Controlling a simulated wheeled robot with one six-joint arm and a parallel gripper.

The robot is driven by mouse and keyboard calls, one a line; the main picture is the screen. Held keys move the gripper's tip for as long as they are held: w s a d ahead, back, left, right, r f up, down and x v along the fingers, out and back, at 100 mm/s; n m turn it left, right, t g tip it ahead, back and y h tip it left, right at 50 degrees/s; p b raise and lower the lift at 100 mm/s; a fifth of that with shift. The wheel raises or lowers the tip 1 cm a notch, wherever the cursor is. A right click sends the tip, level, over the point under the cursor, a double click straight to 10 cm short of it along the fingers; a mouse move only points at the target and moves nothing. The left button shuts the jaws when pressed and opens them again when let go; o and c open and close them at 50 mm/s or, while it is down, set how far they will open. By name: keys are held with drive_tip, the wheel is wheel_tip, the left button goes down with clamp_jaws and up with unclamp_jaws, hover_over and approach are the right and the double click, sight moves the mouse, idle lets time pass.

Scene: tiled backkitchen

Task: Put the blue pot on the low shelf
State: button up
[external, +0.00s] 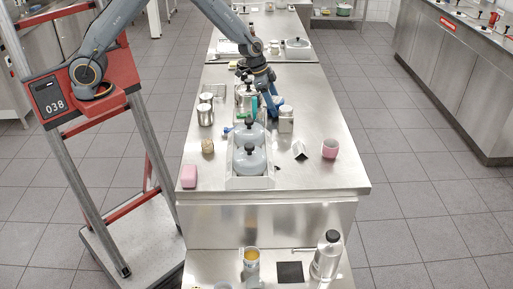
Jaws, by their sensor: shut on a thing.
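Two pale blue lidded pots with black knobs stand in line on the steel counter in the external view: a front blue pot (250,162) and a rear blue pot (246,135). My gripper (270,108) points down at the far right side of the rear pot. It is shut on what seems to be the rear blue pot; the contact is small and partly hidden. A low steel shelf (215,262) lies in front of and below the counter.
Steel canisters (205,115) stand left, a small steel container (286,120) right. A pink block (189,176), a pink cup (330,148) and a tent-shaped metal piece (300,149) are near the counter's front. The counter's right side is mostly clear.

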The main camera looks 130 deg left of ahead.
drive_tip(key=o, duration=1.4)
drive_tip(key=shift+f, duration=0.1)
drive_tip(key=shift+s+r, duration=0.1)
drive_tip(key=shift+r, duration=0.4)
drive_tip(key=shift+o, duration=0.4)
drive_tip(key=b+v, duration=0.2)
drive_tip(key=v, duration=0.9)
drive_tip(key=shift+d+b, duration=0.15)
drive_tip(key=shift+b, duration=0.15)
